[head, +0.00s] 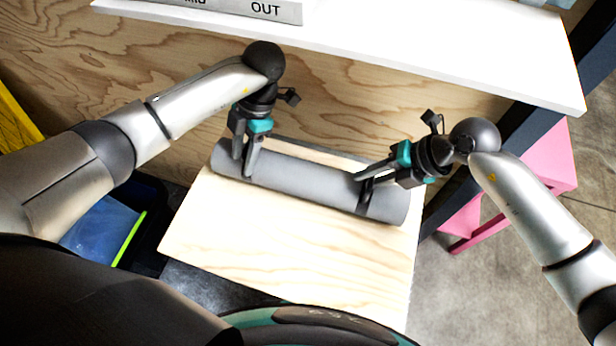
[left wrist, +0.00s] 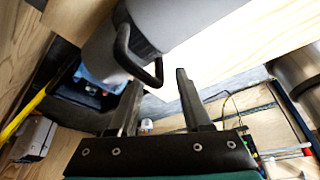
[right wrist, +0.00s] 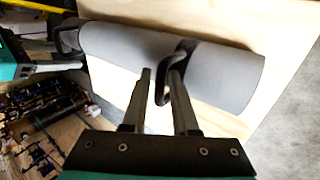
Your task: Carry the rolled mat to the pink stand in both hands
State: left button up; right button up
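The grey rolled mat (head: 310,183) lies on a light wooden surface (head: 270,240). It has dark strap handles near its ends: one loop (left wrist: 150,72) in the left wrist view, another (right wrist: 165,88) in the right wrist view. My left gripper (head: 248,168) is at the mat's left part, its fingers apart and just short of the left loop. My right gripper (head: 362,180) is at the right part, its fingers a little apart with the right loop between them. Neither appears clamped.
A white shelf (head: 400,60) with an OUT sign (head: 265,10) overhangs behind the mat. A dark post (head: 520,125) stands between the mat and the pink stand. A blue bin (head: 100,232) sits low at the left. Bare floor (head: 480,290) shows at the lower right.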

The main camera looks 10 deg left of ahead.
pick_arm(q)
jog(key=c, duration=0.4)
pick_arm(e)
grip_shut()
pick_arm(q)
grip_shut()
jog(key=shift+d, duration=0.1)
jog(key=shift+d, duration=0.2)
pick_arm(e)
jog(key=shift+w+a+r, duration=0.1)
jog(key=shift+a+r, duration=0.05)
jog(key=shift+a, duration=0.05)
